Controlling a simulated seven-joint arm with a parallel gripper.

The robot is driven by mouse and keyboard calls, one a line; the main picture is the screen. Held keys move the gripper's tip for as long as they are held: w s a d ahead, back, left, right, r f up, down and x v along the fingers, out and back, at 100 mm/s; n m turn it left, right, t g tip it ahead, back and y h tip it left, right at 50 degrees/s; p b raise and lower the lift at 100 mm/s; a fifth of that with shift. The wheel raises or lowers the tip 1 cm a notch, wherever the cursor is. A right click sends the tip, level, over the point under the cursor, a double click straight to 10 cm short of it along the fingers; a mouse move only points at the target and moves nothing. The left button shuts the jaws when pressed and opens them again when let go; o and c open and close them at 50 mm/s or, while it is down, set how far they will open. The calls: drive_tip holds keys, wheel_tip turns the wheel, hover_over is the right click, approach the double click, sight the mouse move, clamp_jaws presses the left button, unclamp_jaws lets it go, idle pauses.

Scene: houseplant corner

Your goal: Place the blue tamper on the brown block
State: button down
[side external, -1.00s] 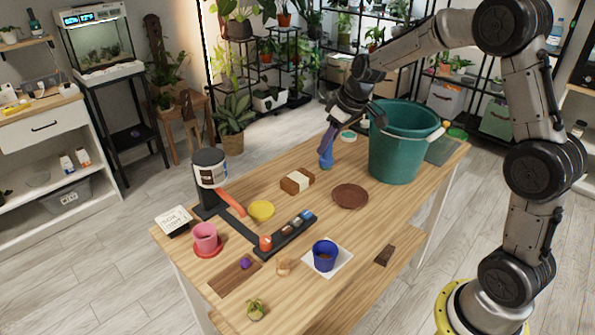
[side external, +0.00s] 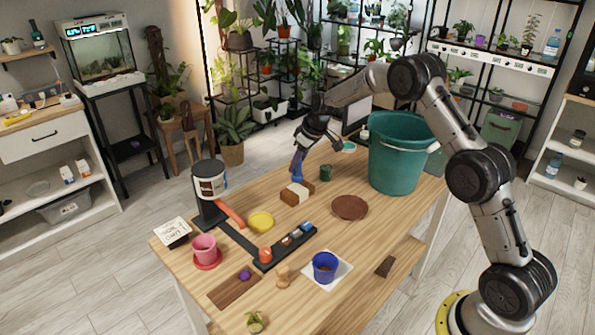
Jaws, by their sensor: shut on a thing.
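My gripper (side external: 304,143) is shut on the blue tamper (side external: 297,164) and holds it roughly upright, blue end down. The brown block (side external: 288,196), with a pale band around its middle, lies on the wooden table. The tamper's lower end appears right over the block's back edge in this view. I cannot tell whether it touches the block or hangs just above it.
A large teal bucket (side external: 397,155) stands at the back right. A yellow dish (side external: 261,221) lies front left.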

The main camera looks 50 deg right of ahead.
sight(298, 171)
drive_tip(key=shift+f, duration=1.55)
drive_tip(key=shift+f, duration=0.15)
drive_tip(key=c, duration=0.6)
unclamp_jaws()
drive_tip(key=v, duration=1.2)
drive_tip(key=shift+r, duration=0.3)
